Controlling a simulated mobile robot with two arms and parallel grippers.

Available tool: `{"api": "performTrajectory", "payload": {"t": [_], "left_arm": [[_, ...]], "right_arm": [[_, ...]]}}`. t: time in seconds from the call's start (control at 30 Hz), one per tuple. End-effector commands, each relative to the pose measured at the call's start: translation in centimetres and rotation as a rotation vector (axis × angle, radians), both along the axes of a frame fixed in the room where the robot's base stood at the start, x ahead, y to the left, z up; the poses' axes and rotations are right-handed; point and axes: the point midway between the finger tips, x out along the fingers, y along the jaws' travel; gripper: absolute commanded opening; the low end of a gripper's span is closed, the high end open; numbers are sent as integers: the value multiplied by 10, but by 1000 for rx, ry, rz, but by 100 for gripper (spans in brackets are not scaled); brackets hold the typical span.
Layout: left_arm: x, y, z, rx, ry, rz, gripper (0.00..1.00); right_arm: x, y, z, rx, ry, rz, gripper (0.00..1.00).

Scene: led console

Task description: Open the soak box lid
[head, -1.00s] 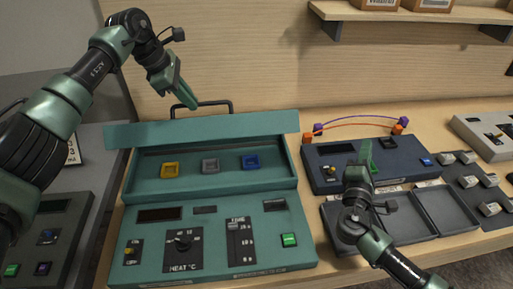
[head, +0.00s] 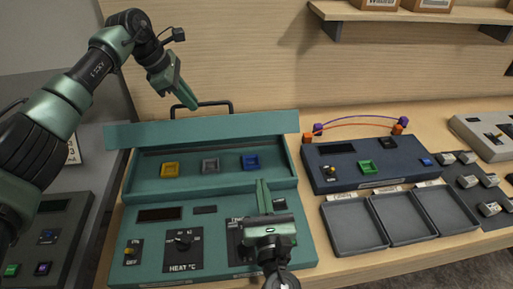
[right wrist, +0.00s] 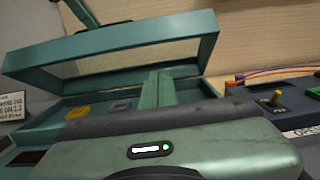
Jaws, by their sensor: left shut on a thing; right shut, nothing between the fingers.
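The soak box (head: 215,225) is a teal console with a recessed well at its back. Its lid (head: 215,128) is raised, with the well showing below it; it also shows tilted up in the right wrist view (right wrist: 190,32). A dark bar handle (head: 231,105) stands on the lid. Yellow, grey and blue square pieces (head: 210,165) sit in the well. My right gripper (head: 264,190) is shut and empty above the box's right front, hiding part of the time slider; it also shows in the right wrist view (right wrist: 156,85).
A dark blue console (head: 350,175) with orange and purple wires stands right of the box. Three grey trays (head: 355,228) lie in front of it. A dark panel (head: 50,235) is at the left. A wooden shelf (head: 420,15) with boxes hangs at the upper right.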

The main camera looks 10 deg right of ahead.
Motion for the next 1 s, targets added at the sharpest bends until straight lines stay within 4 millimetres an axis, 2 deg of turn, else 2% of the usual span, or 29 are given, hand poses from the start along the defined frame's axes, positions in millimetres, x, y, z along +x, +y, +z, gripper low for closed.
{"api": "performTrajectory", "payload": {"t": [0.03, 0.37, 0.63, 1.0], "left_arm": [[0, 2, -6, 6, 6, 4, 0], [0, 2, -6, 6, 6, 4, 0], [0, 2, -6, 6, 6, 4, 0], [0, 2, -6, 7, 7, 4, 0]], "right_arm": [[12, 0, 2, 3, -3, -3, 0], [82, 0, 10, 4, -3, -2, 0], [99, -1, 35, 4, -2, -2, 0], [102, -1, 39, 4, 1, -2, 0]]}}
